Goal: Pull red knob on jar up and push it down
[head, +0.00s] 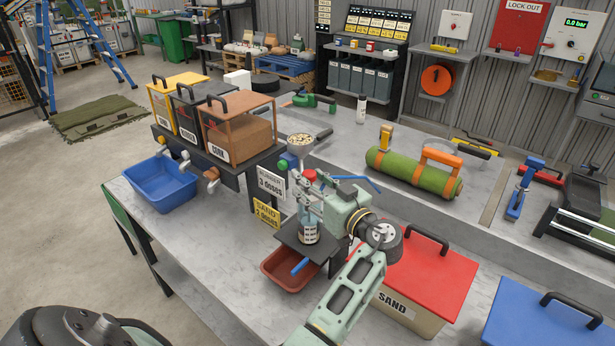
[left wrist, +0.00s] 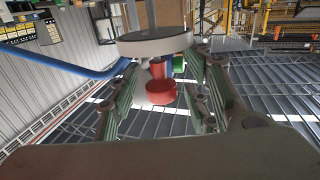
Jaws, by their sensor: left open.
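The jar (head: 308,232), clear with a blue and white label, stands on a dark platform at the bench's front edge. The red knob (head: 309,175) shows above it in the head view, partly hidden by my left gripper (head: 311,190). In the left wrist view the red knob (left wrist: 160,91) lies between the two spread fingers of my left gripper (left wrist: 162,75), with a gap on both sides. A pale grey disc (left wrist: 155,42) shows near the fingertips. My left gripper is open and touches nothing that I can make out. My right gripper is not in view.
A funnel (head: 300,143) stands close behind the knob. Bins (head: 236,140) stand to the left. A red tray (head: 283,283) lies below the platform. The red-lidded SAND box (head: 425,275) and a blue box (head: 545,320) stand to the right.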

